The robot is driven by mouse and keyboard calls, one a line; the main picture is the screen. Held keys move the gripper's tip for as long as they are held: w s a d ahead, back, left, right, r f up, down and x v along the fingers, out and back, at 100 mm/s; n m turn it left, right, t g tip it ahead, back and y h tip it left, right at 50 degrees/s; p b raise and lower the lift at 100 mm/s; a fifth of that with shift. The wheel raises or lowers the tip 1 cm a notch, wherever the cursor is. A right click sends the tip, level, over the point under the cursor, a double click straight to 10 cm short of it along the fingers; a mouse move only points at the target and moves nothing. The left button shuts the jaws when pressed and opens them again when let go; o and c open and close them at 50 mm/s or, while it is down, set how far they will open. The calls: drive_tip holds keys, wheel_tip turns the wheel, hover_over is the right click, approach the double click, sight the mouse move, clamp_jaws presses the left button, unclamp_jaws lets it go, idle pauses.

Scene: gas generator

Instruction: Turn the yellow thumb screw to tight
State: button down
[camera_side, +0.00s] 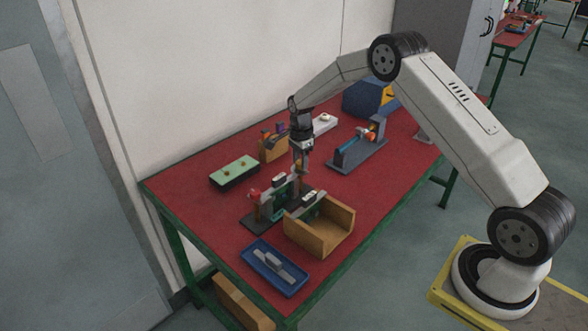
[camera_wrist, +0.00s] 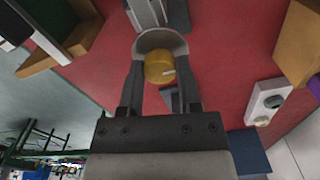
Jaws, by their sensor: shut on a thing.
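The yellow thumb screw (camera_wrist: 159,68) shows in the wrist view as a short yellow cylinder with a small pale mark on its face. A grey rounded piece (camera_wrist: 160,38) curves around its far side. My gripper (camera_wrist: 160,75) has one finger on each side of the screw and is shut on it. In the side view my gripper (camera_side: 300,171) points down at the back edge of a fixture with a red knob (camera_side: 254,194). The screw cannot be made out in that view. I cannot tell how tight it is.
An open wooden box (camera_side: 322,236) stands in front of the fixture, with a blue tray (camera_side: 273,267) nearer the front edge. A green-topped box (camera_side: 234,171) is left, a wooden holder (camera_side: 272,150) behind, and a grey vise-like device (camera_side: 358,152) right. Red table shows between them.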

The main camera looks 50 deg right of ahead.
drive_tip(key=shift+c, duration=1.4)
unclamp_jaws()
drive_tip(key=shift+r, duration=0.1)
drive_tip(key=shift+r, duration=3.85)
